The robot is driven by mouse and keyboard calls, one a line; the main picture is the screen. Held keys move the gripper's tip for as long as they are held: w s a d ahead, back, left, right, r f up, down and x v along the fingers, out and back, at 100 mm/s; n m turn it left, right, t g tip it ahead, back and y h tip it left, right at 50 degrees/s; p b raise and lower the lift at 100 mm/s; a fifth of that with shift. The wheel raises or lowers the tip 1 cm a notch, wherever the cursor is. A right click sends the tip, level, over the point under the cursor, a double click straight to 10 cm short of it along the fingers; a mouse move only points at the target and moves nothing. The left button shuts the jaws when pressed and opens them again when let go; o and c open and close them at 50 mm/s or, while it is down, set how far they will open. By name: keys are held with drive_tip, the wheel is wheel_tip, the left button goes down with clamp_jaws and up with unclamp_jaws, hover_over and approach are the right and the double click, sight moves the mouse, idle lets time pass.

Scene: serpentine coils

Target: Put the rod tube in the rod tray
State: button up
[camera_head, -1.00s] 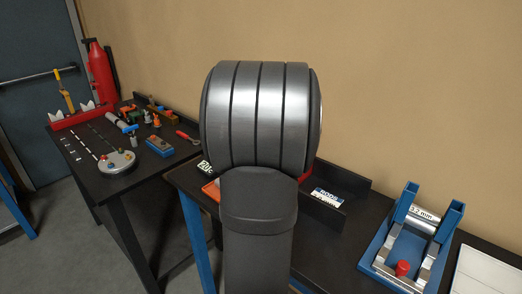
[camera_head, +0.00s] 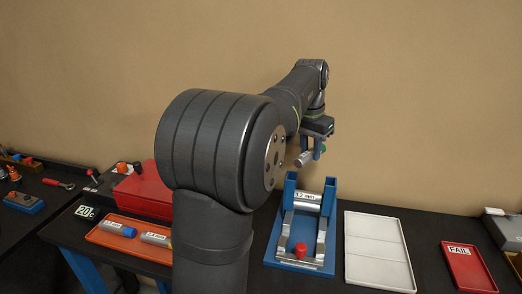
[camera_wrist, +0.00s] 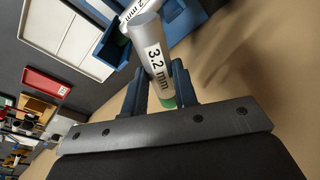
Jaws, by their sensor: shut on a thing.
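My gripper (camera_head: 314,148) is shut on a grey rod tube (camera_head: 304,158) and holds it in the air above and behind the blue fixture. In the wrist view the held tube (camera_wrist: 154,55) has a white "3.2 mm" label and a green end, and lies between the two fingers (camera_wrist: 162,92). An orange tray (camera_head: 103,238), which looks like the rod tray, lies on the bench at left with two labelled tubes in it. One tube (camera_head: 118,229) has a blue end. My arm hides the tray's right end.
A blue fixture (camera_head: 262,253) with upright posts, a labelled cylinder (camera_head: 307,200) and a red knob (camera_head: 300,250) stands mid-bench. A white tray (camera_head: 378,252) and a red "FAIL" tray (camera_head: 468,268) lie right. A red case (camera_head: 145,190) stands behind the orange tray.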

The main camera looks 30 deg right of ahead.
drive_tip(key=s+d+f+m, duration=0.1)
drive_tip(key=s+d+m, duration=0.4)
drive_tip(key=s, duration=0.7)
drive_tip(key=shift+s+a+f+m+g+y, duration=0.1)
drive_tip(key=shift+s+a+f+m+g, duration=0.15)
drive_tip(key=shift+s+f+m, duration=1.55)
drive_tip(key=shift+s+a+f+m+g+y, duration=0.1)
drive_tip(key=shift+s+a+f+m+g, duration=0.35)
drive_tip(key=shift+s+f, duration=2.45)
drive_tip(key=shift+s+a+f+m+g+y, duration=0.1)
drive_tip(key=shift+s+f+m, duration=1.25)
drive_tip(key=shift+s+f, duration=1)
drive_tip(key=shift+f, duration=0.25)
drive_tip(key=shift+f, duration=1.15)
drive_tip(key=shift+f, duration=0.25)
drive_tip(key=shift+f, duration=0.35)
